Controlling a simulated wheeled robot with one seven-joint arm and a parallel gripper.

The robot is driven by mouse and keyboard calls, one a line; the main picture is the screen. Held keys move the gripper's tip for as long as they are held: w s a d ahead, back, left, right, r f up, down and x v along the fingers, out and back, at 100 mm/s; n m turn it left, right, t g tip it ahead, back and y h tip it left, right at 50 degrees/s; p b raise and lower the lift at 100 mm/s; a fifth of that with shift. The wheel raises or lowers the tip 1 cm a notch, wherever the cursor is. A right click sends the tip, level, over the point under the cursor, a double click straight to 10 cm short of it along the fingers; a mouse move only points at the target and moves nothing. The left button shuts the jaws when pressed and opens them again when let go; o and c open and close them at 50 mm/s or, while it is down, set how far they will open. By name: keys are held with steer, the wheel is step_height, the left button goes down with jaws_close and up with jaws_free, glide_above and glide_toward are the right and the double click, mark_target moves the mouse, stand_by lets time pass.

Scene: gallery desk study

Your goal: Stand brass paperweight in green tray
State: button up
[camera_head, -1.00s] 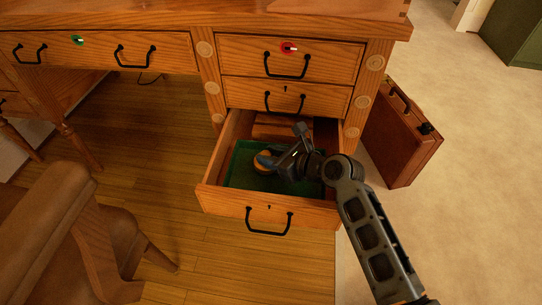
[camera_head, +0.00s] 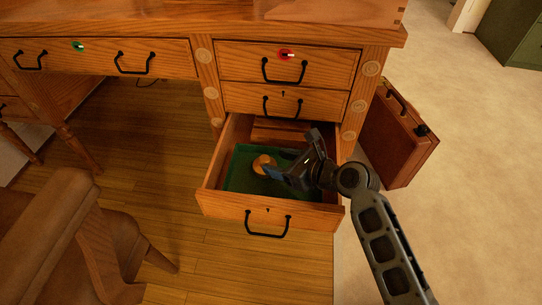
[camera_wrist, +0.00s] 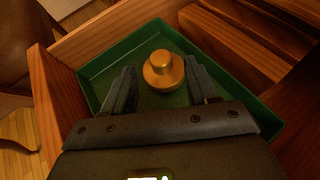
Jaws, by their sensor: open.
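The brass paperweight (camera_head: 264,163) stands upright in the green tray (camera_head: 238,171), with its knob on top. The tray lies in the open bottom drawer (camera_head: 235,205). In the wrist view the paperweight (camera_wrist: 163,70) is apart from the tray's walls (camera_wrist: 110,58). My gripper (camera_head: 272,178) is open and empty, to the right of the paperweight in the head view. In the wrist view its two fingers (camera_wrist: 162,88) are spread on either side, with the paperweight just beyond their tips. My gripper hides part of the tray's right side.
The closed drawers above (camera_head: 287,100) overhang the back of the open drawer. A brown briefcase (camera_head: 398,140) stands right of the desk. A brown chair (camera_head: 60,230) is at the lower left. Open floor (camera_head: 470,220) lies to the right.

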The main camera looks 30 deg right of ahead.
steer(key=p+v, duration=0.2)
steer(key=v, duration=0.6)
stand_by(1.0)
